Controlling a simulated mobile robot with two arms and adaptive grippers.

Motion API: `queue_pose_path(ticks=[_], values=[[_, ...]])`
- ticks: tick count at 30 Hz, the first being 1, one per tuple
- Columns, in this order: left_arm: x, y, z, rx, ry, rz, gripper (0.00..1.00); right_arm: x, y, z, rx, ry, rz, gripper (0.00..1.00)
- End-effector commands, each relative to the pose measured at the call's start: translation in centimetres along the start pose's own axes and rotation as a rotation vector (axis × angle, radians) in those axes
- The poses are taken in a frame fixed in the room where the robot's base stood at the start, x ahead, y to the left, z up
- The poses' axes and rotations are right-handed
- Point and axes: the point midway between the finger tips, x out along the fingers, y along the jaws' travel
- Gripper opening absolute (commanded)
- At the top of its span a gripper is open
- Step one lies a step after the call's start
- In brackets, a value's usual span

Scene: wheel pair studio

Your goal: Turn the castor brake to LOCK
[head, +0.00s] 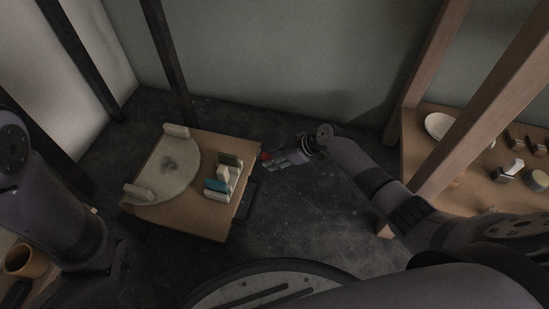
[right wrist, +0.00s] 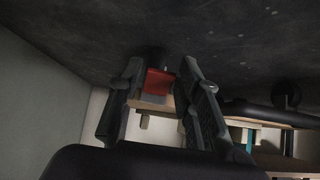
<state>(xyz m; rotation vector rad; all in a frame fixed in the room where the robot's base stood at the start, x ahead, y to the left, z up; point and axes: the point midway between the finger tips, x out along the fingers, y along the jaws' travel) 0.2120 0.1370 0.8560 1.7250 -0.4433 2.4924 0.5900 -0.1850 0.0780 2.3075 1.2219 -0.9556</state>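A red brake piece (head: 265,156) shows at the right edge of the low wooden trolley (head: 190,228) in the head view. In the right wrist view the red piece (right wrist: 158,83) appears between the fingertips, with a dark part behind it. My right gripper (head: 277,160) is just right of the trolley in the head view. In the right wrist view my right gripper (right wrist: 165,85) has its fingers apart on either side of the red piece. Contact with it cannot be made out, and any LOCK marking is not readable. My left gripper is out of view.
A wooden shelf unit (head: 418,150) with a white bowl (head: 438,125) stands right. Dark posts rise behind. Dark floor (head: 290,215) is clear right of the trolley.

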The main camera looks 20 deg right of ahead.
Motion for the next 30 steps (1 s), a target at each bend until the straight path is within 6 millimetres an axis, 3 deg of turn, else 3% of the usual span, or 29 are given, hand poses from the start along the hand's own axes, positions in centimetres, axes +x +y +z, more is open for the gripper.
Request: queue_pose_path(ticks=[5,13,19,27,30], values=[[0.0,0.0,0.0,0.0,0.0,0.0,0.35,0.0,-0.1,0.0,0.0,-0.001,-0.002,0.45],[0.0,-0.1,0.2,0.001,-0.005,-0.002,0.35,0.0,-0.1,0.0,-0.001,-0.004,-0.002,0.45],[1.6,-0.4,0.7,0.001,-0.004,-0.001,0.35,-0.6,-0.1,-0.7,-0.004,-0.059,-0.002,0.45],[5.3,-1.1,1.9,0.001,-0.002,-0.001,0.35,-1.4,0.0,-2.0,-0.008,-0.312,-0.002,0.45],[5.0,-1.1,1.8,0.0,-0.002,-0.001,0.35,-1.3,0.1,-2.3,-0.01,-0.451,0.0,0.45]])
